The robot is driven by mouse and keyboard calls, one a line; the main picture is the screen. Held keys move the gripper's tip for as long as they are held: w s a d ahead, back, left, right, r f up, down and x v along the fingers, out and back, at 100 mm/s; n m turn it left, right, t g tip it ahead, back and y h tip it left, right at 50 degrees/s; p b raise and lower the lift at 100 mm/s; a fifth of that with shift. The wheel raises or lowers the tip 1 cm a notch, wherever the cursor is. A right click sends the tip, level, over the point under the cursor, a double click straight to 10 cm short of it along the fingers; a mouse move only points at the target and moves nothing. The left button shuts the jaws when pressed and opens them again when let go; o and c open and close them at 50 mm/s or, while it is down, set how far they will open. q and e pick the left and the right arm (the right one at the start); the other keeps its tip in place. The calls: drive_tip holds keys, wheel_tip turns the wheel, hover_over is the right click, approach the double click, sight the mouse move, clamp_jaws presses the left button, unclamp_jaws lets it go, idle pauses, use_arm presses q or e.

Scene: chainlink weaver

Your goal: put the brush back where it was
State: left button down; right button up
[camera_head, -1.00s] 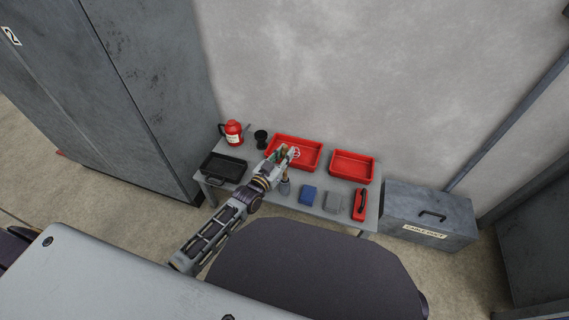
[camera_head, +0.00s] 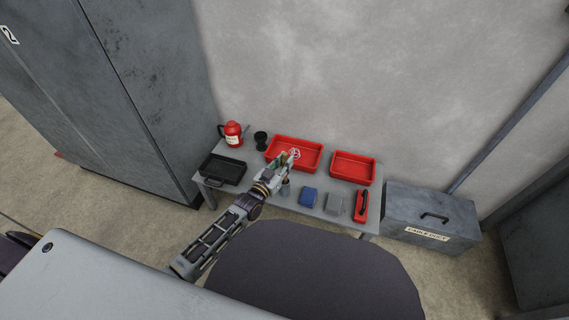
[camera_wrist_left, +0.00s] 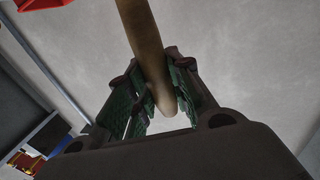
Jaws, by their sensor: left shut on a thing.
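My left gripper (camera_head: 284,158) is over the front of the red tray on the left, above the grey table. In the left wrist view its green-padded fingers (camera_wrist_left: 155,100) are shut around a tan wooden handle, which I take to be the brush (camera_wrist_left: 146,50). The brush's other end is out of that view, and in the head view the gripper hides most of it. A small grey cup (camera_head: 285,191) stands just below the gripper, partly covered by it. Whether the brush touches the cup cannot be told. My right gripper is not in view.
Two red trays, left (camera_head: 309,146) and right (camera_head: 353,168), stand along the wall. A red jug (camera_head: 233,134), black cup (camera_head: 261,139) and black tray (camera_head: 222,170) are at left. A blue block (camera_head: 308,196), grey block (camera_head: 334,203) and red tool (camera_head: 361,205) line the front.

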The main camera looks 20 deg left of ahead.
use_arm(q)
drive_tip(key=shift+f, duration=0.1)
drive_tip(key=c, duration=1.3)
unclamp_jaws()
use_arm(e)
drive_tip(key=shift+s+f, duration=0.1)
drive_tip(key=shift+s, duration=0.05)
use_arm(q)
drive_tip(key=shift+s, duration=0.1)
drive_tip(key=shift+s+a, duration=0.1)
drive_tip(key=shift+s, duration=0.05)
drive_tip(key=shift+r+p+v, duration=0.2)
drive_tip(key=shift+p+v, duration=0.5)
drive_tip(key=shift+v, duration=0.75)
drive_tip(key=shift+p+v, duration=0.3)
drive_tip(key=shift+v, duration=0.55)
drive_tip(key=shift+p+v, duration=1)
drive_tip(key=shift+v, duration=2.4)
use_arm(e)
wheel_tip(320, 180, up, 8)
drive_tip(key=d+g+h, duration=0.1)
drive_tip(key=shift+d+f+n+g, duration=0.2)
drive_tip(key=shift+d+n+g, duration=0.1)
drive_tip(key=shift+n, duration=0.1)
